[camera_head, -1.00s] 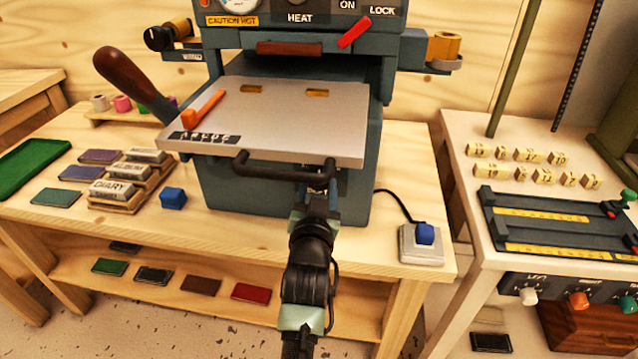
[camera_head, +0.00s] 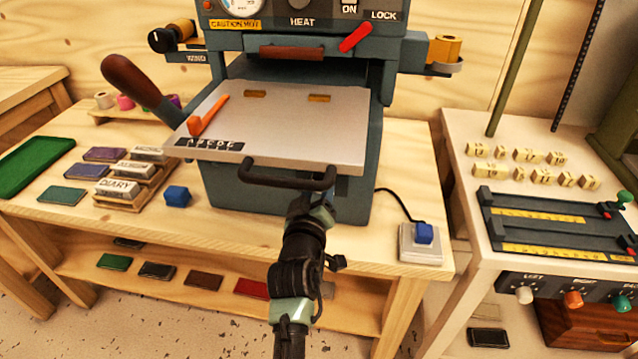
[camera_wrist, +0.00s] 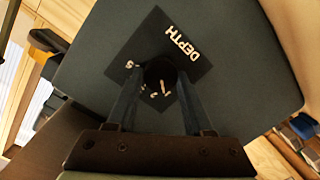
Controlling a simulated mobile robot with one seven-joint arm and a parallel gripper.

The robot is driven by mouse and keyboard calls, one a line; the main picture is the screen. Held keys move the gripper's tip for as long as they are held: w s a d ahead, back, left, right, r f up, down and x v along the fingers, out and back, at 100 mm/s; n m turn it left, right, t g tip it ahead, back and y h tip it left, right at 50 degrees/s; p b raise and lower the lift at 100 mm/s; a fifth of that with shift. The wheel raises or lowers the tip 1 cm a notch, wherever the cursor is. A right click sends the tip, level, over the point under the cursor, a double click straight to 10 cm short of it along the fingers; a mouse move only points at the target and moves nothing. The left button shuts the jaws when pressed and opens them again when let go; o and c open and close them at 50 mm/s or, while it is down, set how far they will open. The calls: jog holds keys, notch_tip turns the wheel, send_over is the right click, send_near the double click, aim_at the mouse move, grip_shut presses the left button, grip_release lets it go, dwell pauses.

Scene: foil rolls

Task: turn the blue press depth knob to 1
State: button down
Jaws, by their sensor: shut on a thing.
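In the wrist view a dark diamond-shaped plate (camera_wrist: 186,68) marked DEPTH lies on the press's dark front. The press depth knob (camera_wrist: 160,72) sits at its middle and looks dark, its blue hard to make out. My gripper (camera_wrist: 158,82) has its two fingers on either side of the knob and is shut on it. White digits show around the knob, a 1 and a 2 between the fingers; the knob's pointer cannot be made out. In the head view the knob and fingertips are hidden behind my arm and the tray handle.
The press's grey tray (camera_head: 290,125) juts out above my wrist, with a black handle (camera_head: 290,178) along its front. An orange-handled tool (camera_head: 208,115) lies on the tray. A blue block (camera_head: 177,196) and stamps stand left. A blue-topped switch box (camera_head: 422,243) stands right.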

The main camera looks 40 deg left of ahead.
jog(key=shift+n, duration=0.6)
jog(key=shift+c, duration=1.5)
grip_release()
jog(key=p+v, duration=0.2)
jog(key=v, duration=1.1)
jog(key=shift+s+a, duration=0.1)
jog(key=shift+a, duration=0.05)
